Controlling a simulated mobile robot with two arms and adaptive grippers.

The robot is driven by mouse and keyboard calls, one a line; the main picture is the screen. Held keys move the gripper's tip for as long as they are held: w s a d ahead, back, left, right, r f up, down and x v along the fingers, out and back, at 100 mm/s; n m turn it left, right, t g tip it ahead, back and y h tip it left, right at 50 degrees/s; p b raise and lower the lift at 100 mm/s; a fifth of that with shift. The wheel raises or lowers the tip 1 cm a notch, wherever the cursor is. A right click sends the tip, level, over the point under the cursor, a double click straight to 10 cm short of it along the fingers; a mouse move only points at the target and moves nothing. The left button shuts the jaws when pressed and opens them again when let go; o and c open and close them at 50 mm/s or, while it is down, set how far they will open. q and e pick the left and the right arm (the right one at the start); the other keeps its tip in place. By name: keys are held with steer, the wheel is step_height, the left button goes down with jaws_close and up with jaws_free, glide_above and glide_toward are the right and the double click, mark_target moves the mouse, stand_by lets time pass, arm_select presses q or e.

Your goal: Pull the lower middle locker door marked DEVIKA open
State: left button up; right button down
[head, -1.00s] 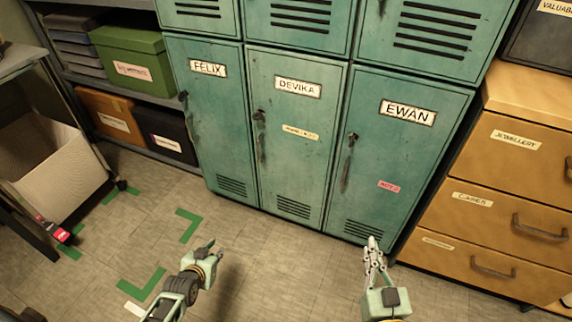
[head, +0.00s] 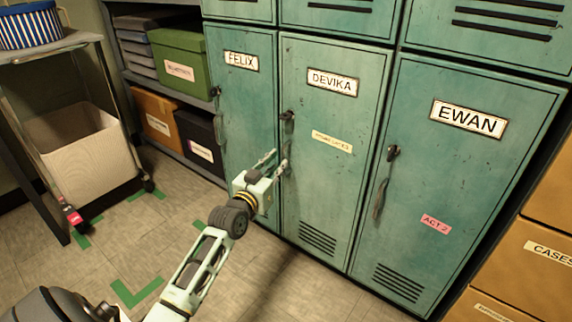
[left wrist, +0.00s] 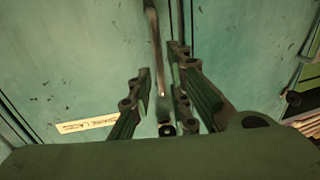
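The lower middle locker door marked DEVIKA (head: 330,190) is shut, in the middle of the head view. Its handle (head: 288,116), with a narrow hanging pull, is at the door's left edge. My left gripper (head: 279,160) is at this edge, at the lower end of the pull, fingers pointing at the door. In the left wrist view the left gripper (left wrist: 160,88) is open, and the pull (left wrist: 155,45) shows between its fingers. I cannot tell whether they touch it. The right gripper is out of view.
Shut doors marked FELIX (head: 245,120) and EWAN (head: 450,180) flank it, EWAN with its own handle. A wooden drawer unit (head: 540,205) stands at right, shelves with boxes (head: 180,62) and a trolley (head: 70,150) at left. The floor in front is clear, with green tape marks (head: 137,290).

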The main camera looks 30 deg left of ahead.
mark_target(283, 159)
arm_select(q)
steer(key=shift+w+a+f+b, duration=0.15)
steer(key=shift+w+b, duration=0.2)
steer(key=shift+w, duration=0.75)
steer(key=shift+w+a+r+b, duration=0.1)
steer(key=shift+w+b, duration=0.25)
steer(key=shift+w, duration=0.7)
steer(key=shift+c, duration=0.2)
jaws_close()
